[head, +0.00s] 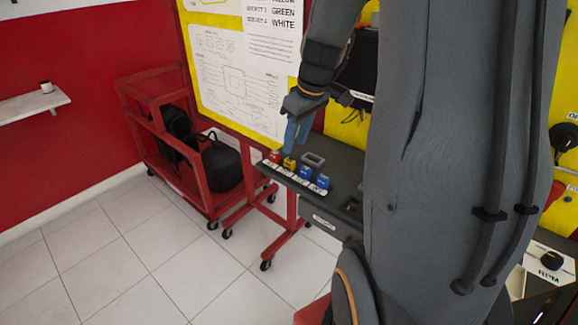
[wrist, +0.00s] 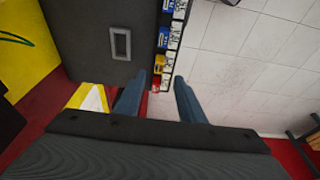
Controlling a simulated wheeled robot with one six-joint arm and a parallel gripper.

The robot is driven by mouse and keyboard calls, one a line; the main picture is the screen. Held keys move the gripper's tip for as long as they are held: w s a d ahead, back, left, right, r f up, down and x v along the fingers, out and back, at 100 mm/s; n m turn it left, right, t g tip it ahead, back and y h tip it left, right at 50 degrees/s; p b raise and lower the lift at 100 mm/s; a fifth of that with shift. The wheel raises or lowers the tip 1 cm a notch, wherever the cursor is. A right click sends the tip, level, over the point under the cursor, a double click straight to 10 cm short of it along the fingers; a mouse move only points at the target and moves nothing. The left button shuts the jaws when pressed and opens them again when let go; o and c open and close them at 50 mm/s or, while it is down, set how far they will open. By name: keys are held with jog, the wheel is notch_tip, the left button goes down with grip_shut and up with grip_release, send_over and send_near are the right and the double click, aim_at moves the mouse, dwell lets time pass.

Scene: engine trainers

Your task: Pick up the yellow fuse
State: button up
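The yellow fuse (head: 289,163) sits in a row of small fuses on the edge of a dark shelf, between a red fuse (head: 275,156) and a blue fuse (head: 306,173). In the wrist view the yellow fuse (wrist: 159,62) lies just beyond the fingertips, roughly in line with the gap between them. The red fuse (wrist: 155,82) shows in that gap. My gripper (wrist: 159,76) is open, with its blue fingers apart and nothing held. In the head view my gripper (head: 291,143) points down above the yellow and red fuses, apart from them.
Another blue fuse (head: 322,182) ends the row. White labels (head: 295,182) run along the shelf's front edge. A grey rectangular frame (head: 313,159) lies behind the fuses. A red cart (head: 170,170) with black items stands at left. The tiled floor (head: 150,250) is clear in front.

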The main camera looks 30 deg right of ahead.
aim_at(291, 161)
jog(key=shift+p+x, duration=1.1)
jog(key=shift+x, duration=2.7)
jog(key=shift+d, duration=0.15)
jog(key=shift+s, duration=0.1)
grip_shut()
